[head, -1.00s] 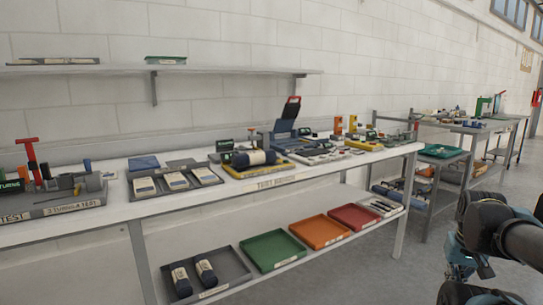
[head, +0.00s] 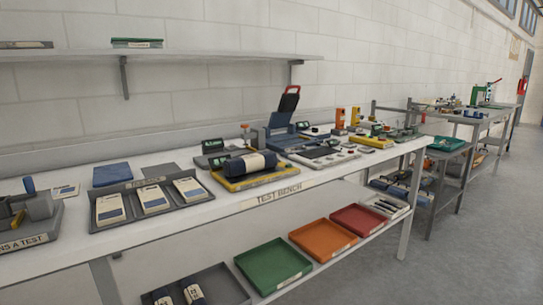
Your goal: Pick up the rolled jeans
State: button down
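A dark blue rolled bundle (head: 236,167) with a pale band around it lies on its side on a yellow-edged tray (head: 232,185) on the test bench (head: 318,172). It looks like rolled jeans. Two more dark rolls with pale bands, a left one (head: 163,297) and a right one (head: 195,293), lie in a grey tray (head: 228,288) on the lower shelf, cut by the bottom edge of the picture. My gripper is not in the head view.
Green (head: 273,266), orange (head: 322,239) and red (head: 357,219) trays on the lower shelf look empty. A blue open-lidded device (head: 283,136) stands behind the roll. A grey tray of cards (head: 152,202) lies to its left. Open floor (head: 460,255) is at the right.

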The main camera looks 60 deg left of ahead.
aim_at(232, 167)
jog(key=z, duration=0.3)
jog(key=k, duration=2.75)
jog(key=u, duration=1.9)
jog(key=i, duration=1)
jog(key=z, duration=0.1)
